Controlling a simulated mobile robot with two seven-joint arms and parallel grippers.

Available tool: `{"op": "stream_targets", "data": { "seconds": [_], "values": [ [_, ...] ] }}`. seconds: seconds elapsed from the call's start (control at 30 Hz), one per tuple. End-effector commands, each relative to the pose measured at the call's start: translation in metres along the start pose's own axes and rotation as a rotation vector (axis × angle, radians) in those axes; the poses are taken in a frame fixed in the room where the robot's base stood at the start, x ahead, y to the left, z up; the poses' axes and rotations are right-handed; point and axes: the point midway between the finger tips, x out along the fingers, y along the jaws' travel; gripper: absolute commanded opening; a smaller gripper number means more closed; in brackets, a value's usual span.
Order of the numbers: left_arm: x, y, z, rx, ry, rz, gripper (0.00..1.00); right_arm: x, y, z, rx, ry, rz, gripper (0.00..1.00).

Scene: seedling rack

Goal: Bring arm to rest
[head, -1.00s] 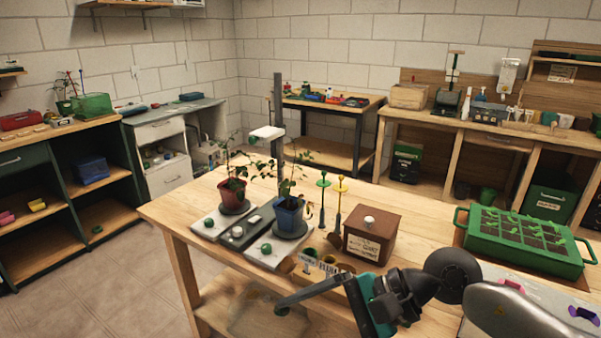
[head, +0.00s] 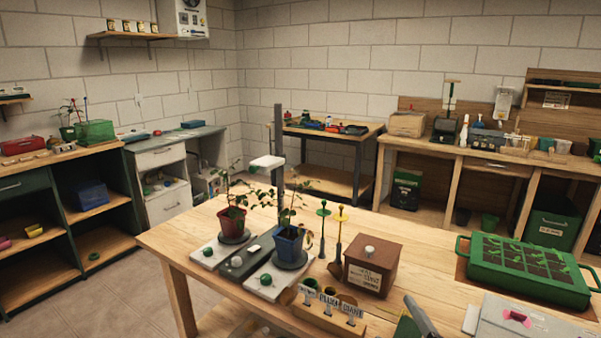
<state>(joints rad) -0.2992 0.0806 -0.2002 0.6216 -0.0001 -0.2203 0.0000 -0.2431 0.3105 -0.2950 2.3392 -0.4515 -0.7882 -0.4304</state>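My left gripper is out of view. The wooden workbench (head: 400,255) is in front of me. On it stand a red pot (head: 232,221) and a blue pot (head: 289,243) with plants, both upright on a scale-like stand.
A brown box (head: 372,267) and the label holder (head: 330,318) stand near the front edge, with two upright tools (head: 338,235) beside the box. A green seedling tray (head: 525,272) is at the right. A grey board (head: 520,318) lies before it. The bench between box and tray is clear.

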Motion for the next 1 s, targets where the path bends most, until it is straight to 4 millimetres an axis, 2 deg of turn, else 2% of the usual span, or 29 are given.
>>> {"op": "stream_targets", "data": {
  "seconds": [0.03, 0.1, 0.2, 0.4, 0.57, 0.6, 0.87, 1.0],
  "values": [
    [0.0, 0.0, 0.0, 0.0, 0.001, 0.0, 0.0, -0.01, -0.021, 0.021, 0.111, -0.09, -0.08, 0.96],
    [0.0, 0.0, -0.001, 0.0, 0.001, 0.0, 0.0, -0.026, -0.05, 0.047, 0.258, -0.221, -0.188, 0.96],
    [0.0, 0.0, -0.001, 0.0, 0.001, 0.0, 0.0, -0.057, -0.088, 0.074, 0.436, -0.395, -0.323, 0.96],
    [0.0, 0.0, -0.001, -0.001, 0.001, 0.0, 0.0, -0.121, -0.145, 0.101, 0.686, -0.686, -0.528, 0.96],
    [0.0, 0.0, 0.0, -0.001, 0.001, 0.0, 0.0, -0.176, -0.177, 0.109, 0.829, -0.898, -0.663, 0.96],
    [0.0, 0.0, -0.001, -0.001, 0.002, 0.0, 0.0, -0.166, -0.185, 0.114, 0.818, -0.889, -0.658, 0.96],
    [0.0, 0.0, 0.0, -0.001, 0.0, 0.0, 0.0, -0.143, -0.24, 0.143, 0.802, -0.908, -0.674, 0.96],
    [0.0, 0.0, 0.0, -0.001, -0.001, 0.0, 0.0, -0.136, -0.279, 0.164, 0.794, -0.924, -0.688, 0.96]
  ]
}}
